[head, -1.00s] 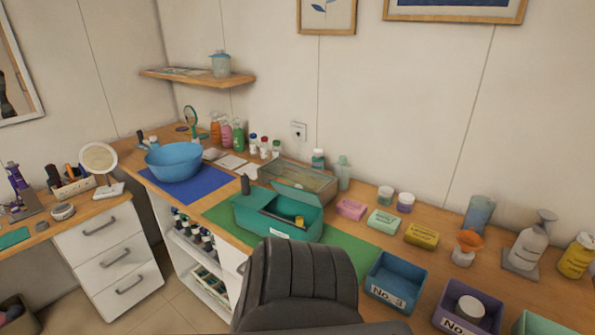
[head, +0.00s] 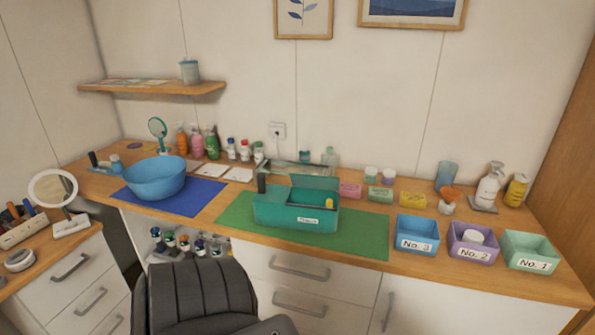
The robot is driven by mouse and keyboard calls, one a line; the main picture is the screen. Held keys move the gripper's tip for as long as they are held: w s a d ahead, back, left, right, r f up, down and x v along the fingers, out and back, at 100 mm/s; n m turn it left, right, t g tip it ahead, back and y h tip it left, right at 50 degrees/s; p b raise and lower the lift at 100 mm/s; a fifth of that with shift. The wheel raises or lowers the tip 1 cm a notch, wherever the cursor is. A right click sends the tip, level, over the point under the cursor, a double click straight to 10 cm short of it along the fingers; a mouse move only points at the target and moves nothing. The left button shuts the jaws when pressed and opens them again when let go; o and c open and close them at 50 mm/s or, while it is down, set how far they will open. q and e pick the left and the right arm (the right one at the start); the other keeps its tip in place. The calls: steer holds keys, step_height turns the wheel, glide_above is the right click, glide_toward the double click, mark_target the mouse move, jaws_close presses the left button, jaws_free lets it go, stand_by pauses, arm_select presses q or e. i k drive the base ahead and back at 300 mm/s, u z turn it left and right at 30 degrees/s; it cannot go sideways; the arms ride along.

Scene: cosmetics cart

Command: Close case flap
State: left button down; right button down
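The teal case (head: 270,212) stands on the green mat (head: 370,241) on the counter. A white label shows on its front. Its flap (head: 315,183) stands up at the back right, so the right part of the case is open. A small yellow item (head: 329,203) shows at the right end of the opening. A dark upright object (head: 262,182) stands at the case's left back. The inside is mostly hidden from this angle. Neither of my grippers shows in the head view.
A dark chair (head: 195,300) stands before the counter at the lower left. A blue bowl (head: 155,178) sits on a blue mat (head: 205,194) left of the case. Blue No. 3 (head: 416,244), purple No. 2 (head: 474,254) and green No. 1 (head: 531,265) bins stand to the right.

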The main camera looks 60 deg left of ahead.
mark_target(299, 180)
steer(key=u, duration=1.4)
